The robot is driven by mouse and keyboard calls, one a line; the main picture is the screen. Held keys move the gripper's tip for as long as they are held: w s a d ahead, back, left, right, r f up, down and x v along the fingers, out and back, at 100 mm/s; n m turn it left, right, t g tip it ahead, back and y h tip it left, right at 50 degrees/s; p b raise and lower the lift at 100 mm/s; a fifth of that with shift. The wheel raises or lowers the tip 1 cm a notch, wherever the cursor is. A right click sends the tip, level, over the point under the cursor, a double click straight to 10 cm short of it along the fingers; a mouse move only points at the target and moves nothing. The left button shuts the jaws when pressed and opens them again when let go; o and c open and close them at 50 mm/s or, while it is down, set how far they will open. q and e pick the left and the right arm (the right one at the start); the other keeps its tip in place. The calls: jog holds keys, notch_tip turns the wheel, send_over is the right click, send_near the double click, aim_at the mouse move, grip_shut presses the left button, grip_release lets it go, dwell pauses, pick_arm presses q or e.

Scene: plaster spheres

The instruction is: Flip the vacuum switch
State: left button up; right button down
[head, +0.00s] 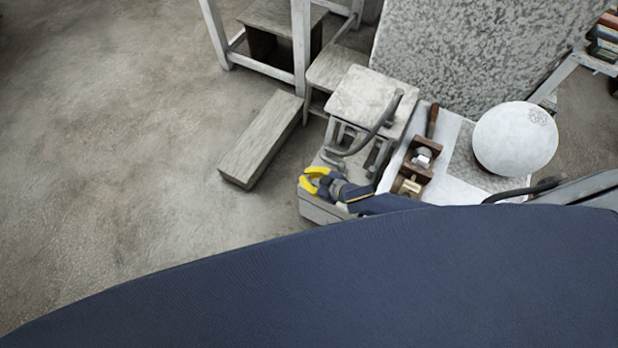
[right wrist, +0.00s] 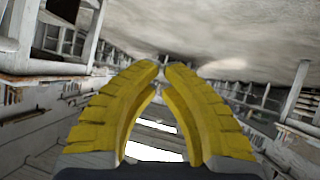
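My right gripper (head: 314,183), with yellow fingers, is low over a grey box-like body (head: 320,212) left of the white table. A grey curved tube (head: 375,135) rises just behind it. These may be parts of the vacuum, but I cannot tell for sure, and I cannot make out a switch. In the right wrist view the two yellow fingers (right wrist: 161,68) curve together with their tips nearly meeting and nothing visible held between them. Whether the fingers touch the grey body is unclear. My left gripper is not in view.
A white sphere (head: 515,138) and wooden tools (head: 413,168) lie on the white table (head: 455,140). A small stool (head: 364,97) stands behind the gripper, a wooden block (head: 262,138) lies on the floor, and a speckled slab (head: 475,50) stands behind. The floor at left is clear.

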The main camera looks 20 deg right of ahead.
jog(key=d+f+g+y, duration=0.1)
jog(key=d+f+g, duration=0.1)
jog(key=d+f, duration=0.3)
jog(key=shift+w+d+f, duration=0.25)
jog(key=shift+w+d, duration=0.1)
jog(key=shift+d, duration=1.45)
send_over(314, 182)
jog(key=a, duration=0.2)
jog(key=f, duration=0.6)
jog(key=shift+w+d, duration=0.15)
jog(key=shift+w, duration=0.15)
jog(key=shift+w+f, duration=0.15)
jog(key=shift+f, duration=1.65)
jog(key=shift+f, duration=0.1)
